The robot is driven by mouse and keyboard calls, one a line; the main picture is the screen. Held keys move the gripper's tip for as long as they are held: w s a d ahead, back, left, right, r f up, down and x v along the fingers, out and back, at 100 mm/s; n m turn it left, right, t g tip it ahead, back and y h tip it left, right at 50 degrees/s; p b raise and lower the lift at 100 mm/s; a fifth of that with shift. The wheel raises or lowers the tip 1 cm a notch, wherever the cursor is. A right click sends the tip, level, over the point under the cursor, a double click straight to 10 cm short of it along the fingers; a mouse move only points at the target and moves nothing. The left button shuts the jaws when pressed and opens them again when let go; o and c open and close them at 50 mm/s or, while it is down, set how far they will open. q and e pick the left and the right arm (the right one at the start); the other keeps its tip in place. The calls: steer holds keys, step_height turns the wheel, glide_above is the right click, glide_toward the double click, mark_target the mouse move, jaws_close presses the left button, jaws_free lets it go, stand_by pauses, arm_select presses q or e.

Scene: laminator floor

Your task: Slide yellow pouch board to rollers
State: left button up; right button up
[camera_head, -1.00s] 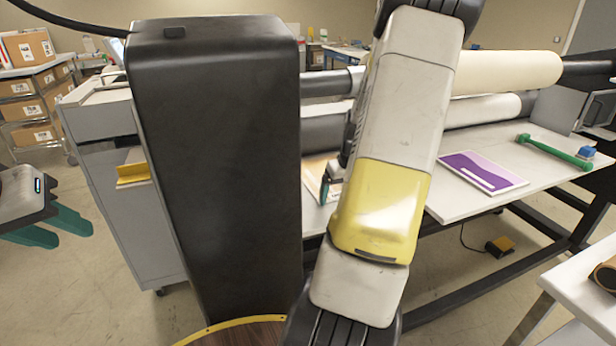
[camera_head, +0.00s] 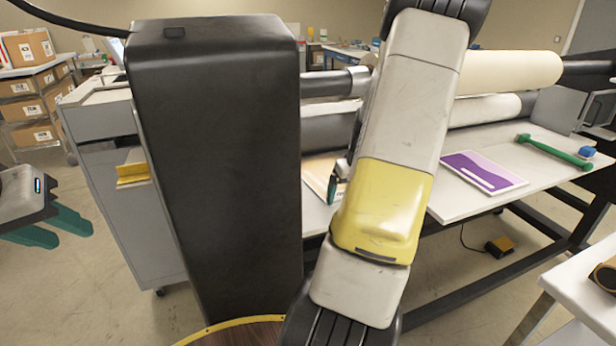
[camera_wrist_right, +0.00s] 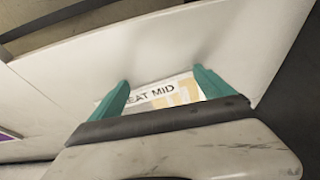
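The yellow pouch board (camera_head: 318,172), a pale sheet with yellow-orange print, lies on the white feed table in front of the rollers. It is partly hidden by the black column and my right arm. In the right wrist view the board (camera_wrist_right: 165,92) shows lettering and yellow figures between the fingertips. My right gripper (camera_wrist_right: 162,95) is open, its teal fingers wide apart over the board; I cannot tell whether they touch it. In the head view one finger shows beside my arm. My left gripper (camera_head: 58,230) is open and empty at the far left, away from the table.
The laminator rollers (camera_head: 500,75) run across behind the table (camera_head: 440,205). A purple-and-white board (camera_head: 484,172) lies to the right on the table. Beyond it are a green-handled tool (camera_head: 553,151) and a blue item (camera_head: 587,152).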

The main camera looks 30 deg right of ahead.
steer(key=shift+w+d, duration=0.15)
steer(key=shift+w, duration=1.15)
steer(key=shift+w+d, duration=0.15)
steer(key=shift+w, duration=1.1)
steer(key=shift+s, duration=0.65)
stand_by(0.6)
steer(key=shift+r, duration=0.1)
steer(key=shift+v, duration=3.05)
steer(key=shift+a, duration=0.1)
steer(key=shift+s, duration=0.15)
